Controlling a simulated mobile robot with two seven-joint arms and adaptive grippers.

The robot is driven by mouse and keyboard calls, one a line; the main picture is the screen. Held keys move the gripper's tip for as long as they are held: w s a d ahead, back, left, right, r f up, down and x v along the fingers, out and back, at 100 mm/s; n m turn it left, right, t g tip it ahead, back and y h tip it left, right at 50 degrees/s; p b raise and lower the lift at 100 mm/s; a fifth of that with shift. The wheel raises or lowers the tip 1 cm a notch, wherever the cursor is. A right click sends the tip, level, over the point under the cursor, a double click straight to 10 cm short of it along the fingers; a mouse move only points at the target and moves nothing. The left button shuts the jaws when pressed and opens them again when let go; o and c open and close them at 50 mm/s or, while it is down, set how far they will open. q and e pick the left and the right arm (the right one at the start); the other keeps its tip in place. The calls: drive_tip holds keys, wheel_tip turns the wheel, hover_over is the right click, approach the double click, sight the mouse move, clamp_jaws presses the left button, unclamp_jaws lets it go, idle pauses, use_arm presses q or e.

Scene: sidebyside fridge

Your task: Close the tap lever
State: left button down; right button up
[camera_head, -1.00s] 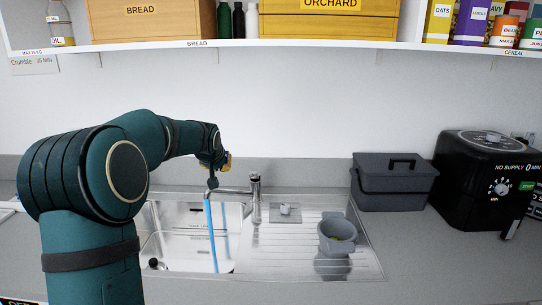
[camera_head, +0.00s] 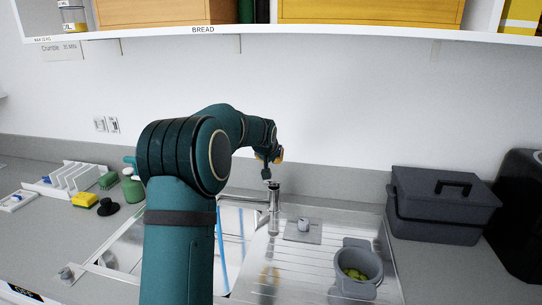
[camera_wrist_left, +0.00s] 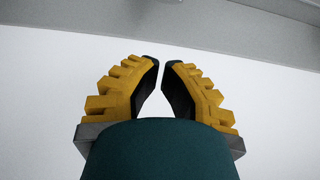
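The metal tap (camera_head: 274,209) stands behind the sink, with its short lever (camera_head: 273,187) at the top. A blue stream of water (camera_head: 222,258) falls from the spout into the basin; my arm partly covers the basin. My left gripper (camera_head: 270,158) shows in the head view just above the lever, its small dark end close to the tap top; I cannot tell whether they touch. In the left wrist view, the two yellow-backed fingers (camera_wrist_left: 160,64) lean together with tips almost meeting and nothing between them. My right gripper is not in view.
A grey bowl (camera_head: 357,266) with green contents stands on the drainboard. A lidded grey box (camera_head: 440,205) and a black appliance (camera_head: 519,212) are to the right. A yellow sponge (camera_head: 85,199) and dish rack (camera_head: 82,178) are left. A shelf (camera_head: 330,31) runs above.

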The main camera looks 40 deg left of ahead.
sight(272, 182)
use_arm(q)
drive_tip(key=x, duration=0.4)
drive_tip(key=shift+w+a+f, duration=0.1)
drive_tip(key=shift+w+f, duration=0.05)
drive_tip(key=shift+f, duration=0.05)
drive_tip(key=shift+s+d+f+b, duration=0.15)
drive_tip(key=shift+s+f, duration=0.05)
drive_tip(key=shift+f, duration=0.4)
drive_tip(key=shift+s+d+f+b, duration=0.15)
drive_tip(key=shift+s+d+f, duration=0.1)
drive_tip(key=shift+f, duration=0.4)
drive_tip(key=shift+s+d+f, duration=0.1)
drive_tip(key=shift+s+f, duration=0.2)
drive_tip(key=shift+f, duration=0.25)
